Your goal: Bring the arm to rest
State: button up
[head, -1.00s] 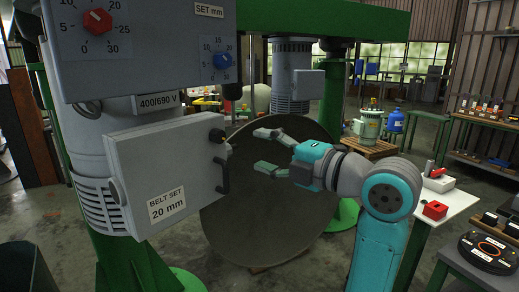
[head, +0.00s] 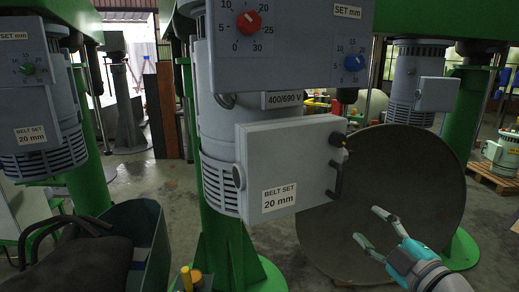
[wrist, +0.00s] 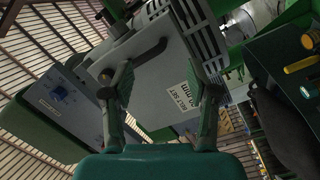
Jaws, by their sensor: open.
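My gripper (head: 371,231) is open and empty at the lower right of the head view, in front of a large round grey disc. In the wrist view my gripper (wrist: 163,100) shows its two fingers spread apart. Between and beyond them is the grey box (head: 290,170) labelled "BELT SET 20 mm", which also shows in the wrist view (wrist: 150,85). The box has a dark handle (head: 336,180) on its right side. The fingers appear apart from the box in the head view.
A grey panel (head: 290,65) with a red knob (head: 248,22) and a blue knob (head: 354,62) is above the box. The large disc (head: 430,170) stands behind my gripper. A green bin (head: 146,240) with dark hoses is at the lower left. Another motor (head: 40,100) stands at far left.

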jog(key=s+a+f+m+h, duration=0.1)
jog(key=s+f+m+h, duration=0.1)
jog(key=s+f+m, duration=0.5)
jog(key=s+a+f+m+g+h, duration=0.15)
jog(key=s+f, duration=0.25)
jog(key=f, duration=0.7)
jog(key=s+f+m+h, duration=0.2)
jog(key=s+f+m, duration=0.1)
jog(key=s+f, duration=0.4)
jog(key=s+a+f+m, duration=0.1)
jog(key=s+f+m, duration=0.1)
jog(key=s, duration=1)
jog(key=s+a+f+m+g, duration=0.1)
jog(key=s+f+m, duration=0.1)
jog(key=s, duration=1.1)
jog(key=shift+s+a+f, duration=0.15)
jog(key=shift+s+f, duration=0.05)
jog(key=shift+f, duration=0.35)
jog(key=shift+c, duration=0.3)
